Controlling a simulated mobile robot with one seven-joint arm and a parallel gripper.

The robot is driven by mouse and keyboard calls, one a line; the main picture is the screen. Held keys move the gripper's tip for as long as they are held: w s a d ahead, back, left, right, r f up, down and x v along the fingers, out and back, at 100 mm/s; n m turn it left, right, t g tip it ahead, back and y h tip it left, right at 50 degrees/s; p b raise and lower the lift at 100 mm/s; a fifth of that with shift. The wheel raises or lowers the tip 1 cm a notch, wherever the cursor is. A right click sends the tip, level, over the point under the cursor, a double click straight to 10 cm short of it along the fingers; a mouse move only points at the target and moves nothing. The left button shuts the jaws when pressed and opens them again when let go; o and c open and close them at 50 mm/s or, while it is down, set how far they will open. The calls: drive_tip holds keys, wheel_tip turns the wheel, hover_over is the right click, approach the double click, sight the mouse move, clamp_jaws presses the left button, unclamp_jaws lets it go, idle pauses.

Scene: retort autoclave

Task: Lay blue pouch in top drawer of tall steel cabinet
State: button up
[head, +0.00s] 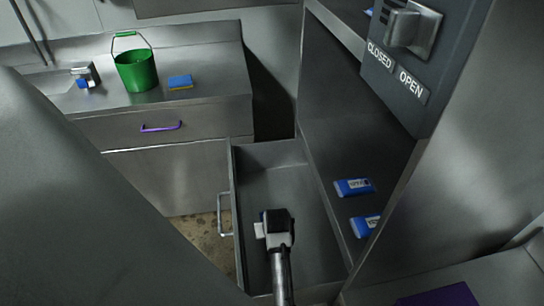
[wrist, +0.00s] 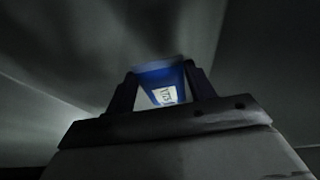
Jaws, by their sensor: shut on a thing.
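My gripper (head: 262,226) is over the open steel drawer (head: 268,153), within its outline in the head view. Its jaws are shut on a blue pouch with a white label (wrist: 165,88), seen between the fingers in the wrist view. In the head view the pouch is mostly hidden by the gripper; I cannot tell whether it touches the drawer floor. The drawer is pulled out toward the left, with a bar handle (head: 222,215) on its front. The drawer floor that shows is bare.
Two more blue pouches (head: 354,187) lie on a steel surface right of the drawer. A dark panel marked CLOSED and OPEN (head: 398,75) stands at upper right. A counter (head: 215,75) at back left holds a green bucket (head: 136,70) and a blue-yellow sponge (head: 180,82).

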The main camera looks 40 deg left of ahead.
drive_tip(key=shift+f+p, duration=0.3)
drive_tip(key=shift+f, duration=1.95)
drive_tip(key=shift+f, duration=0.15)
drive_tip(key=o, duration=1)
